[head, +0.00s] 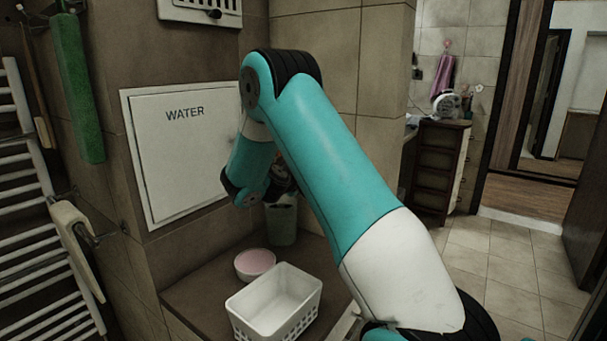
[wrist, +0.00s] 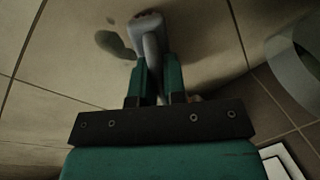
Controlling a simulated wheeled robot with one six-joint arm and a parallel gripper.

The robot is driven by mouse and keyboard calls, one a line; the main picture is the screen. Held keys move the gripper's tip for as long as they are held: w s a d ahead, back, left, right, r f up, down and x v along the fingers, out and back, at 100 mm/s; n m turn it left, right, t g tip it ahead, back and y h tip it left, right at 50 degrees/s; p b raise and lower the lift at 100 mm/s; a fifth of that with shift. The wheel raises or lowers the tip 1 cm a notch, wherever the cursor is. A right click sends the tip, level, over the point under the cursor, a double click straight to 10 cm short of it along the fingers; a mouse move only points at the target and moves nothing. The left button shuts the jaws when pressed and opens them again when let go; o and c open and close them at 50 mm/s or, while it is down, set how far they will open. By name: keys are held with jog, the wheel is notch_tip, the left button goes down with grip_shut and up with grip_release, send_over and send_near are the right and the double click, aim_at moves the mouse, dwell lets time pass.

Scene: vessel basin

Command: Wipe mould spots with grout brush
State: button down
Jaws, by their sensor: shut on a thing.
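My gripper (wrist: 157,68) is shut on a grey handle, which I take to be the grout brush (wrist: 152,40). In the wrist view the brush extends from between the two green fingers toward the top edge. Its far end is small and dim, and I cannot tell whether it touches the tiles. A dark mould spot (wrist: 112,43) shows on the beige tiles just left of the brush. In the head view my arm covers the gripper and the brush, and I see no mould spots there.
A white basket (head: 270,318) and a pink-filled bowl (head: 255,264) stand on the tiled ledge, with a grey-green bin (head: 282,222) behind. A white WATER panel (head: 180,150) is on the wall. A towel rail (head: 30,215) stands at left. Open floor lies at right.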

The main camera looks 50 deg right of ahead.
jog(key=shift+s+r+b, duration=0.8)
jog(key=shift+s+b, duration=0.2)
jog(key=shift+s, duration=3.65)
jog(key=shift+w+p, duration=0.7)
jog(key=shift+w, duration=5.1)
jog(key=shift+r+p, duration=0.45)
jog(key=shift+r, duration=0.2)
jog(key=shift+s+f+b, duration=0.1)
jog(key=shift+s+b, duration=0.3)
jog(key=shift+s, duration=0.3)
jog(key=shift+s+d+r+b, duration=0.5)
jog(key=shift+s+r+b, duration=0.5)
jog(key=shift+s, duration=4.2)
jog(key=shift+w+a+f+p, duration=0.1)
jog(key=shift+w+a+p, duration=0.15)
jog(key=shift+w, duration=1.75)
jog(key=shift+w+a+f+p, duration=0.1)
jog(key=shift+w+p, duration=0.2)
jog(key=shift+w, duration=1.65)
jog(key=shift+w+a+f+p, duration=0.1)
jog(key=shift+w+a+p, duration=0.15)
jog(key=shift+w, duration=1.75)
